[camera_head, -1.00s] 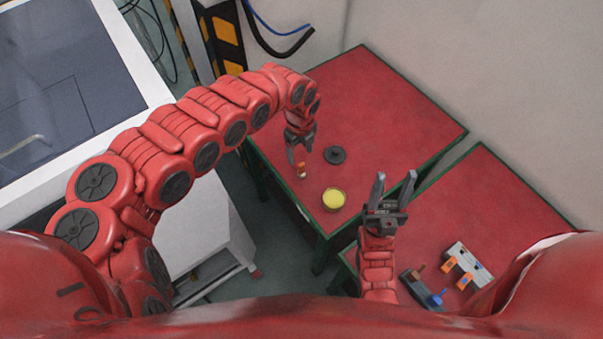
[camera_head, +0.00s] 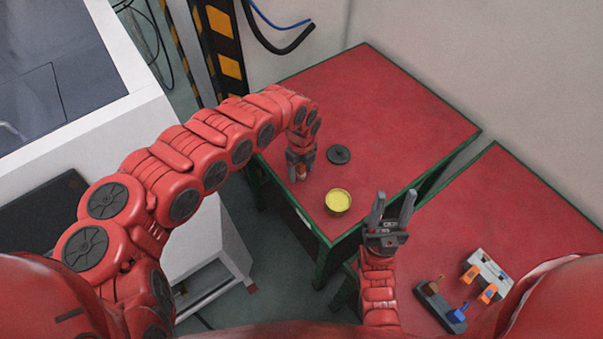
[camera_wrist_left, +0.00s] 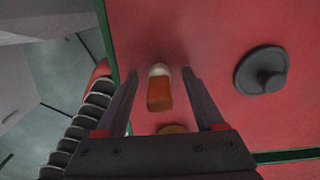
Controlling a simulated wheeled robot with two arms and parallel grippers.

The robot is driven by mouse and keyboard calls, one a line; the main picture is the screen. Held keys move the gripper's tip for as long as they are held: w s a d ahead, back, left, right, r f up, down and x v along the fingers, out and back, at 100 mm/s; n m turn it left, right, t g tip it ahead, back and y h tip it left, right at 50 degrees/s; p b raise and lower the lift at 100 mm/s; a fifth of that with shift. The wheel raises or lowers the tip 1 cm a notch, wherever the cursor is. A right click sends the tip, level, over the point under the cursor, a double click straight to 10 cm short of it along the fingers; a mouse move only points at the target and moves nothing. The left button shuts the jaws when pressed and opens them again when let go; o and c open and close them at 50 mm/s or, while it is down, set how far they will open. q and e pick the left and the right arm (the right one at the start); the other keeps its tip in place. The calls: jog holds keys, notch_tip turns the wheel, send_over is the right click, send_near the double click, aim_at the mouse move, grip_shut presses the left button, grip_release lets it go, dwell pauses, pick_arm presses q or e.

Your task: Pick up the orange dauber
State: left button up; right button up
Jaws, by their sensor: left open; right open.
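The orange dauber (camera_wrist_left: 159,92) has an orange body and a pale end. In the left wrist view it lies between the two open fingers of my left gripper (camera_wrist_left: 160,84), with a visible gap on each side. In the head view the dauber (camera_head: 300,171) shows as a small orange-brown patch at the fingertips of my left gripper (camera_head: 299,178), over the near left part of the red table (camera_head: 400,115). My right gripper (camera_head: 391,212) is open and empty, fingers pointing up the picture, near the gap between the two red tables.
A dark round lid with a knob (camera_head: 339,154) and a yellow-filled round container (camera_head: 338,201) sit right of the left gripper. The second red table (camera_head: 500,210) carries small blocks with orange and blue parts (camera_head: 487,277). The far tabletop is clear.

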pick_arm(q)
jog(key=shift+r, duration=0.1)
jog(key=shift+c, duration=0.2)
grip_shut()
